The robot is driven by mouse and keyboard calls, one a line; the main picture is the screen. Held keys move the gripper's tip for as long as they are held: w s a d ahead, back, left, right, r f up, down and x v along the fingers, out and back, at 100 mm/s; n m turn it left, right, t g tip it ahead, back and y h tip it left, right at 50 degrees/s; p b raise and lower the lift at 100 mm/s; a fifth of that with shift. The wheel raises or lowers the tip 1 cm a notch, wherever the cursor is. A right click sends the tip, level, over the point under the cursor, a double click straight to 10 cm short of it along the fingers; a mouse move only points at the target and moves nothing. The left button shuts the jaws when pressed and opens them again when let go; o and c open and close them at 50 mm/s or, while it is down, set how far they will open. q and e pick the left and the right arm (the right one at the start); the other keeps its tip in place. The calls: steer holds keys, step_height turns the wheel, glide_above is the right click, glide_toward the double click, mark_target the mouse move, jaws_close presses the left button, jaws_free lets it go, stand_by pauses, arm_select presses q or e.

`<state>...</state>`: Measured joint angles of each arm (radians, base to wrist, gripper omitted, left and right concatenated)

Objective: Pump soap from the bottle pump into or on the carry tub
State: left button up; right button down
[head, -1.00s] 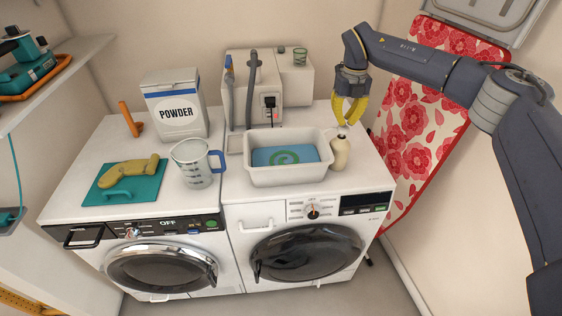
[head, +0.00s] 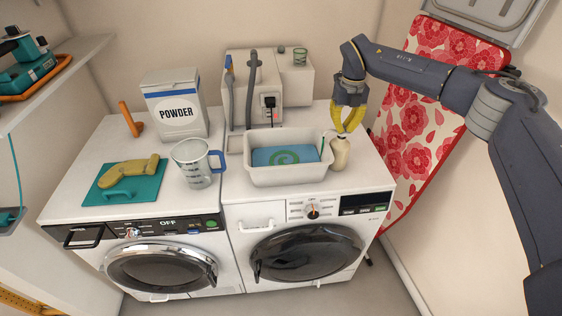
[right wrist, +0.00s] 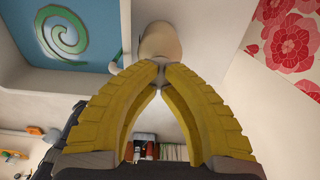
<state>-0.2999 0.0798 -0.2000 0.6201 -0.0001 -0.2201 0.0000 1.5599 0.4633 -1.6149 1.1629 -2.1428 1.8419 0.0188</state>
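The cream soap bottle (head: 340,155) stands upright at the right end of the white carry tub (head: 290,176), on the right machine. Its thin nozzle points left over the tub's rim. A short green streak shows below the nozzle, perhaps soap; it also shows in the right wrist view. The tub holds a blue surface with a green swirl. My right gripper (head: 348,126) points down at the bottle's pump top, its yellow fingertips together. In the right wrist view the tips (right wrist: 161,72) meet over the bottle (right wrist: 160,42) and hide the pump head. My left gripper is out of view.
A measuring jug (head: 196,165), a teal board (head: 124,186) with a yellow item and a powder box (head: 176,108) stand on the left machine. A white unit with hoses (head: 252,90) stands behind the tub. An ironing board (head: 420,110) leans at the right.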

steer(key=shift+f, duration=0.2)
steer(key=shift+r, duration=2.55)
steer(key=shift+f, duration=0.3)
steer(key=shift+f, duration=0.75)
steer(key=shift+f, duration=0.35)
steer(key=shift+f, duration=1.1)
steer(key=shift+r, duration=2.5)
